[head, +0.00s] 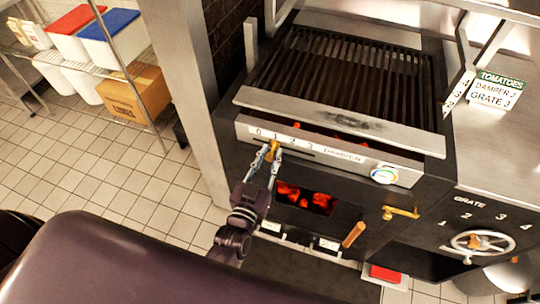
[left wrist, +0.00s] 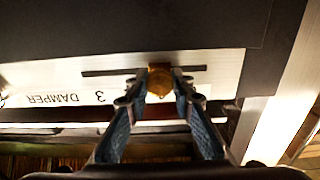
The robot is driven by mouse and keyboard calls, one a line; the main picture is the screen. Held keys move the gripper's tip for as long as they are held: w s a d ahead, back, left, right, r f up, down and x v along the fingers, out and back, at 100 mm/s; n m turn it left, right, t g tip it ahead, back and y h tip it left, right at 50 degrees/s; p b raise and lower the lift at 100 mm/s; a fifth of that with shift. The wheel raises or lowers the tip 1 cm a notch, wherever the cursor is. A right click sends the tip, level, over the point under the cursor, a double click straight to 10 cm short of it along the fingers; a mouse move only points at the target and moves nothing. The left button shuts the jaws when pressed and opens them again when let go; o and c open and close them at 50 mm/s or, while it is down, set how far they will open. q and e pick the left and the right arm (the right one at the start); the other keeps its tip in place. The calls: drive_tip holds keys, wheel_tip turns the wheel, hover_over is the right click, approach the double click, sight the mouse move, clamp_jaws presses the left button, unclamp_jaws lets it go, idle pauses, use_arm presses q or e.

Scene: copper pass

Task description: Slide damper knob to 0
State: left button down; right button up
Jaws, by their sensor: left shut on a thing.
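The brass damper knob (head: 272,150) sits in the slot of the damper panel (head: 340,158) on the grill's front, under the printed scale 0 to 3. It stands about at the 1. My left gripper (head: 268,156) has its fingers on both sides of the knob and is shut on it. In the left wrist view the knob (left wrist: 159,80) is between the fingertips (left wrist: 158,86), with slot showing on both sides. The panel shows upside down there, with "DAMPER" and 3 readable; the lower numbers are hidden or out of sight. My right gripper is not in view.
A round dial (head: 384,175), a brass latch handle (head: 401,212) and an opening with glowing coals (head: 306,198) are on the grill front. A grate wheel (head: 478,243) is at the right. A sign (head: 497,89) reads "TOMATOES DAMPER 2 GRATE 3". A steel post (head: 186,90) stands left.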

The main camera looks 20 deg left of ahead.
sight(258, 139)
use_arm(q)
drive_tip(key=a, duration=0.5)
drive_tip(key=shift+w+a+p, duration=0.1)
drive_tip(key=shift+a+p, duration=0.1)
drive_tip(key=shift+p, duration=0.2)
drive_tip(key=c, duration=2.1)
unclamp_jaws()
drive_tip(key=o, duration=0.4)
drive_tip(key=shift+a, duration=0.15)
drive_tip(key=shift+s+d, duration=0.2)
drive_tip(key=shift+s, duration=0.05)
drive_tip(key=s, duration=1.1)
drive_tip(key=shift+s+a, duration=0.3)
drive_tip(key=shift+a, duration=0.05)
